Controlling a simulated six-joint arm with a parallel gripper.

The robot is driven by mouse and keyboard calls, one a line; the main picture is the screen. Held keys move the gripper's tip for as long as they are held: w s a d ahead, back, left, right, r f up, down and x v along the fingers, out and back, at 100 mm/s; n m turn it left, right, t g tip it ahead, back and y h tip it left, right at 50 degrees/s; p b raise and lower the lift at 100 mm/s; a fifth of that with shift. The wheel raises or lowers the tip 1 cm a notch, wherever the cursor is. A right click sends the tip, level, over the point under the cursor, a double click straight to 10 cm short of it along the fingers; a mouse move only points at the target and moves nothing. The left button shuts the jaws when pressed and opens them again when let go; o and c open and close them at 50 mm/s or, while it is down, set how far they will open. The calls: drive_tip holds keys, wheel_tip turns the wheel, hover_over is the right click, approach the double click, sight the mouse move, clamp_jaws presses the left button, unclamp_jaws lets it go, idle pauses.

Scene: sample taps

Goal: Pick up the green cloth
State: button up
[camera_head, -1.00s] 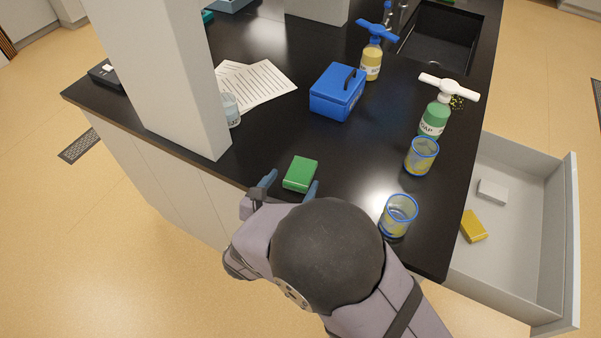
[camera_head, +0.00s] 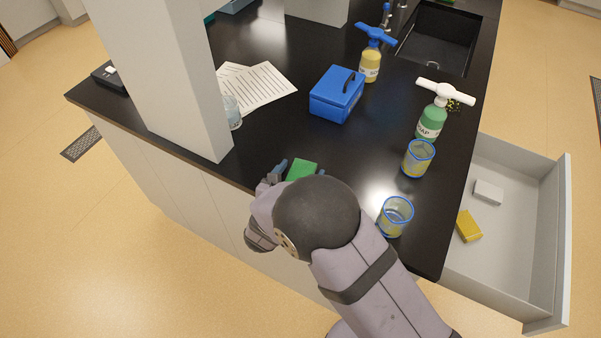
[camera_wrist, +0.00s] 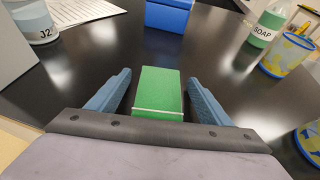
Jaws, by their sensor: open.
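The green cloth (camera_head: 301,169) is a small folded block on the black counter near its front edge. In the head view my arm hides its near part. In the wrist view the cloth (camera_wrist: 159,93) lies between the two blue fingers, with a gap on each side. A pale band crosses its near end. My gripper (camera_wrist: 157,88) is open around the cloth and does not visibly touch it. In the head view only its left finger shows clearly.
A white pillar (camera_head: 163,80) stands to the left, with a beaker (camera_head: 232,113) beside it. Two blue-rimmed cups (camera_head: 418,158) and soap bottles (camera_head: 432,120) stand to the right. A blue box (camera_head: 337,94) is behind the cloth. An open drawer (camera_head: 505,230) juts out at right.

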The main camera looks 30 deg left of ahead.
sight(300, 174)
drive_tip(key=c, duration=1.1)
drive_tip(key=shift+r, duration=0.2)
drive_tip(key=shift+r+b, duration=1.1)
drive_tip(key=shift+r, duration=3.7)
